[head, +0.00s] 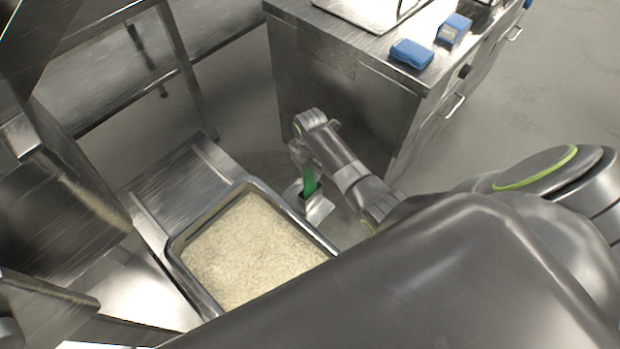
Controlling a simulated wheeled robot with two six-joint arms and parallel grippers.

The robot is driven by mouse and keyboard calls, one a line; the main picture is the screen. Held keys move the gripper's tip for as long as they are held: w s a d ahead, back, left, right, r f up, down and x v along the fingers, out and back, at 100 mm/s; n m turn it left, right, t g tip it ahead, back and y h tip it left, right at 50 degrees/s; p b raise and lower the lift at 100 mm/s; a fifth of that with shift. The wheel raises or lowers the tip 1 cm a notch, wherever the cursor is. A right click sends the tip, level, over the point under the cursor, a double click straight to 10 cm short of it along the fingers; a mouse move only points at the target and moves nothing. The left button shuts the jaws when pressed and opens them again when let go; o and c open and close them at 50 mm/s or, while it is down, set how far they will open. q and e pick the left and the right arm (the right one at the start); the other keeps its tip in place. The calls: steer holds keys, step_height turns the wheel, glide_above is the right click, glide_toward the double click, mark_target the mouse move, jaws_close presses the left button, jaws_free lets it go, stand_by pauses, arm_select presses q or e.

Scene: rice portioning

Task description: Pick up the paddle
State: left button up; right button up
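The paddle's green handle (309,181) stands up from a small metal holder (319,209) beside the rice pan. The rest of the paddle is hidden in the holder. My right gripper (303,170) is right at the top of the green handle, with my wrist above it. The fingers are small and partly hidden, so I cannot tell whether they are closed on the handle. My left gripper is not in view.
A steel pan (178,243) full of rice sits on a steel stand left of the holder. A steel cabinet (345,95) stands behind my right arm, with blue packs (411,54) on top. Steel racks and panels crowd the left side.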

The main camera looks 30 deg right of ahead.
steer(key=shift+c, duration=0.3)
jaws_close()
steer(key=shift+r, duration=0.1)
